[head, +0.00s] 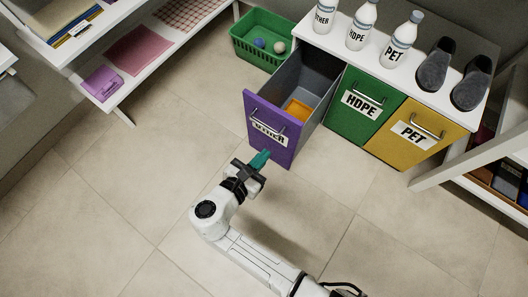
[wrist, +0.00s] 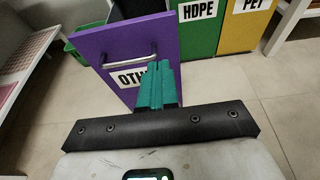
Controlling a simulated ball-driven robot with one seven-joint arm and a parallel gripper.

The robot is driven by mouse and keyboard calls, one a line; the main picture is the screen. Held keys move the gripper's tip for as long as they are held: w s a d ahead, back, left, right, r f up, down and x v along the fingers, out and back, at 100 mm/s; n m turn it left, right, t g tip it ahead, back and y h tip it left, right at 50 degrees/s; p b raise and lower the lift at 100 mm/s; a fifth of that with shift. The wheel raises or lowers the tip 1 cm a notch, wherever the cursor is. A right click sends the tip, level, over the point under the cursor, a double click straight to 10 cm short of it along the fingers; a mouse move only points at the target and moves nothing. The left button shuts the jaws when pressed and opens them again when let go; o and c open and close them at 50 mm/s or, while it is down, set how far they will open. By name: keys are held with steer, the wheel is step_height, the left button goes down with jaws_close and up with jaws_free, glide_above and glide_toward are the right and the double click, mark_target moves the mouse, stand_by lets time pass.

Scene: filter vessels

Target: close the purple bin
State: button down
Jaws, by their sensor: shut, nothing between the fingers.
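The purple bin (head: 270,135) is a drawer with a purple front, a metal handle and a label reading OTHER. It is pulled out from the white cabinet, and its grey inside shows with an orange item (head: 298,110) in it. In the wrist view the purple front (wrist: 115,50) stands ahead with its handle at the upper left. My gripper (head: 262,156) is shut and empty, its teal fingers in front of the lower part of the purple front. In the wrist view the fingertips (wrist: 160,65) overlap the label's right side. I cannot tell whether they touch the front.
The green HDPE bin (head: 361,103) and yellow PET bin (head: 416,132) are shut to the right. White bottles (head: 362,25) and grey shoes (head: 435,66) stand on top. A green basket (head: 262,40) sits behind the drawer. Open floor (head: 130,180) lies left.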

mark_target(291, 125)
steer(key=b+x, duration=0.1)
steer(key=x, duration=0.2)
steer(key=b+x, duration=0.1)
steer(key=x, duration=0.3)
steer(key=b+x, duration=0.2)
steer(key=x, duration=0.1)
steer(key=shift+w+d+r, duration=0.15)
steer(key=shift+w+r, duration=0.05)
steer(key=shift+w+d+r, duration=0.1)
steer(key=shift+w+d, duration=0.25)
steer(key=shift+w, duration=0.1)
